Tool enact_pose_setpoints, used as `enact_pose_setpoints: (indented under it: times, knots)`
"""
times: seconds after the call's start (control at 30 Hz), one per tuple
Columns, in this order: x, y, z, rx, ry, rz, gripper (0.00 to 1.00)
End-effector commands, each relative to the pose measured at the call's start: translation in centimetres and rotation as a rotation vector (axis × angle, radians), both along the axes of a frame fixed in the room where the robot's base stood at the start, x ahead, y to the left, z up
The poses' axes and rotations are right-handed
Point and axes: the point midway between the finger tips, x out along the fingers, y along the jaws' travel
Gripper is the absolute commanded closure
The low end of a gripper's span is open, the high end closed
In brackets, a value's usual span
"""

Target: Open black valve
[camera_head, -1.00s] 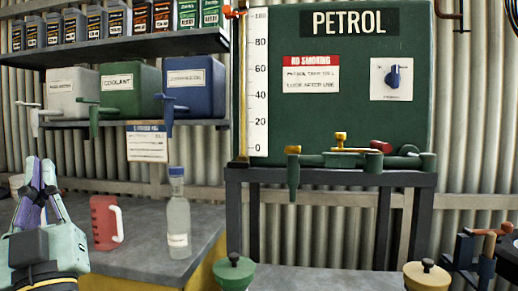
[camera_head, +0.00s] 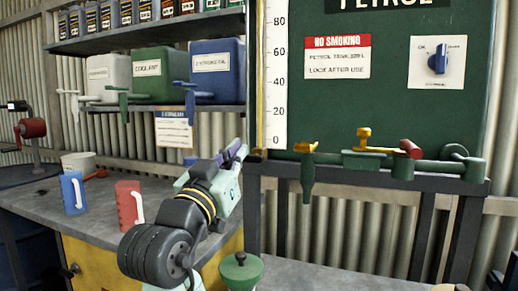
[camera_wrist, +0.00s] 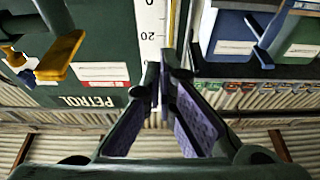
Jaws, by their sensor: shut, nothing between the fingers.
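No valve that is clearly black can be made out. The green petrol tank (camera_head: 390,110) carries a green pipe (camera_head: 335,159) along its lower edge. On it are a yellow lever tap (camera_head: 305,147), a yellow handle (camera_head: 364,138) and a red-ended handle (camera_head: 410,148). My gripper (camera_head: 240,152) is shut and empty, left of the yellow lever tap, in front of the tank's lower left corner. In the wrist view, which looks upside down, my gripper (camera_wrist: 161,80) is near the tank's white scale, with the yellow lever (camera_wrist: 62,55) to the left.
A blue selector knob (camera_head: 438,62) sits on the tank front. White, green and blue (camera_head: 216,70) containers with taps stand on the left shelf. A blue jug (camera_head: 73,192) and red jug (camera_head: 128,203) stand on the bench. A green-capped item (camera_head: 241,272) is below.

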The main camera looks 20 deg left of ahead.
Motion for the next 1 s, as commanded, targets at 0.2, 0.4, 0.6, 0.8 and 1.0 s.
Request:
enact_pose_setpoints:
  times: [0.2,0.4,0.6,0.8,1.0]
  knots:
    - [0.2,0.0,0.1,-0.001,0.000,0.001,1.00]
    - [2.5,-0.1,1.1,-0.001,0.002,-0.002,1.00]
    - [6.6,-0.3,2.7,-0.002,0.001,-0.002,1.00]
    - [9.7,-0.3,2.5,-0.003,0.003,0.001,1.00]
    - [9.5,-0.2,0.2,-0.003,0.001,0.001,1.00]
